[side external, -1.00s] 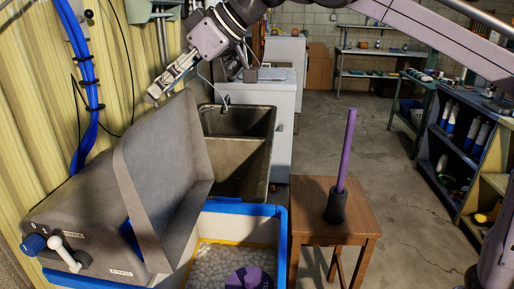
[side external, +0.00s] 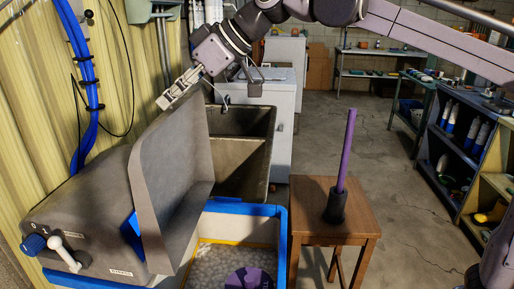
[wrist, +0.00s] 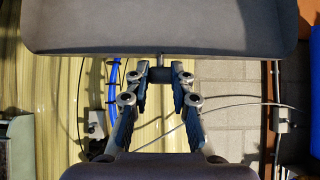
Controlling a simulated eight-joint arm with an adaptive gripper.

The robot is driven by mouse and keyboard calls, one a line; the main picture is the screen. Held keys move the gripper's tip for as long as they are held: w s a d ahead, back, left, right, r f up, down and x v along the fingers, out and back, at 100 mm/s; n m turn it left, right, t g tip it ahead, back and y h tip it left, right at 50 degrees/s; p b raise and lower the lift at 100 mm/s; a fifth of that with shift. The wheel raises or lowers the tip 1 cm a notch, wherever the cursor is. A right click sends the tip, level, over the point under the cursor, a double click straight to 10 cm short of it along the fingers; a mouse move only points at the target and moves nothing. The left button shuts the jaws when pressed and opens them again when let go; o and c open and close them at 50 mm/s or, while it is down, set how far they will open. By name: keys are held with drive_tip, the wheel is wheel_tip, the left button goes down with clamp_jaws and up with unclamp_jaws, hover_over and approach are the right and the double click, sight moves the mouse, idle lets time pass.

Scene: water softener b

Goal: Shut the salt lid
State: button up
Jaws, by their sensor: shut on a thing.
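The grey salt lid (side external: 171,170) stands steeply raised over the open salt tank in the side external view. The tank has a blue rim (side external: 247,210), and pale salt (side external: 237,257) shows inside it. My gripper (side external: 166,101) is at the lid's upper edge and is shut on it. In the wrist view the lid (wrist: 160,30) is a broad grey panel across the top. The two fingers (wrist: 160,75) reach up to its edge. The exact grip on the edge is hard to make out.
A purple object (side external: 250,281) sits in the tank opening. A wooden stool (side external: 334,212) with a purple-handled tool (side external: 343,165) stands to the right. A sink (side external: 242,140) lies behind the lid. Blue hoses (side external: 88,90) run down the left wall.

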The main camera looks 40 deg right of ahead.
drive_tip(key=shift+s+d+f, duration=0.3)
drive_tip(key=shift+s+d, duration=0.7)
drive_tip(key=shift+s+d+f, duration=0.25)
drive_tip(key=shift+s+d, duration=0.75)
drive_tip(key=s+d+f, duration=0.4)
drive_tip(key=s+d, duration=0.1)
drive_tip(key=shift+s+d, duration=0.25)
drive_tip(key=shift+d, duration=0.05)
drive_tip(key=s+d+f, duration=0.4)
drive_tip(key=f, duration=0.2)
drive_tip(key=shift+s+d, duration=0.25)
idle(0.4)
